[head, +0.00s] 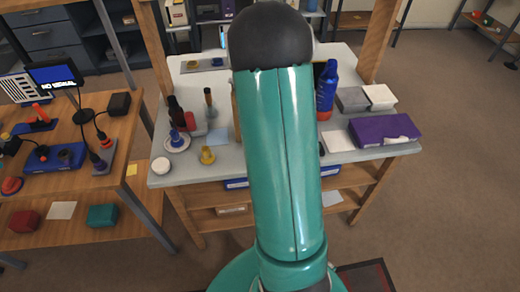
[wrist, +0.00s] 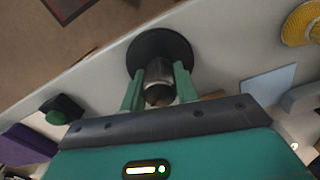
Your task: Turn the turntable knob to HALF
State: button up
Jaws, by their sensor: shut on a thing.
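In the wrist view, my gripper (wrist: 159,82) has its two green fingers closed on the sides of a short metallic cylinder, which looks like the knob (wrist: 158,72). A wide black disc (wrist: 148,46) lies at the far end of the cylinder, near the edge of the pale worktop. No HALF mark or pointer is readable, so I cannot tell the knob's setting. In the head view my own arm covers the middle of the worktop (head: 222,172), hiding my gripper and the knob.
Left of my arm stand a dark bottle (head: 176,110), a white saucer (head: 168,146) with a blue item, and a yellow item (head: 207,155). On the right are a blue bottle (head: 326,90), a purple box (head: 375,133) and a white bin (head: 381,94). A cluttered wooden bench stands left.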

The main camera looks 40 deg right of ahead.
jog(key=m, duration=0.6)
dwell(0.5)
jog(key=o, duration=1)
jog(key=shift+c, duration=0.2)
jog(key=shift+r, duration=0.1)
notch_tip(320, 180, up, 14)
